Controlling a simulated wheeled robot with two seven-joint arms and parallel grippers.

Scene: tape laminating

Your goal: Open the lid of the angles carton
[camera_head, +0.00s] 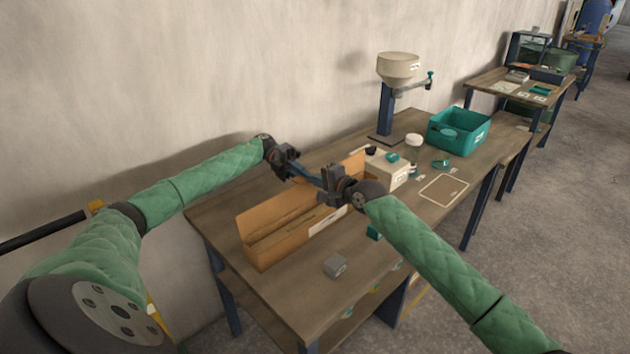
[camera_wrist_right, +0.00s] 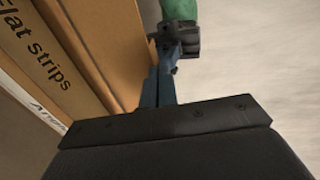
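A long brown cardboard carton (camera_head: 262,247) lies along the wall side of the table, with raised cardboard and a pale label along its front. In the right wrist view, brown cardboard with a "Flat strips" label (camera_wrist_right: 42,52) fills the left. Below it is a partly cut-off label (camera_wrist_right: 48,112) that seems to begin "Ang". My left gripper (camera_head: 310,176) is over the carton's middle, close to my right gripper (camera_head: 333,186). The blue fingers overlap, so their gap and any contact with cardboard are unclear.
A grey block (camera_head: 335,265) sits on the table (camera_head: 290,300) in front of the carton. A white box (camera_head: 393,178), a white-lidded jar (camera_head: 414,142), a teal bin (camera_head: 435,140) and a hopper stand (camera_head: 386,110) are farther right. The table's near left corner is clear.

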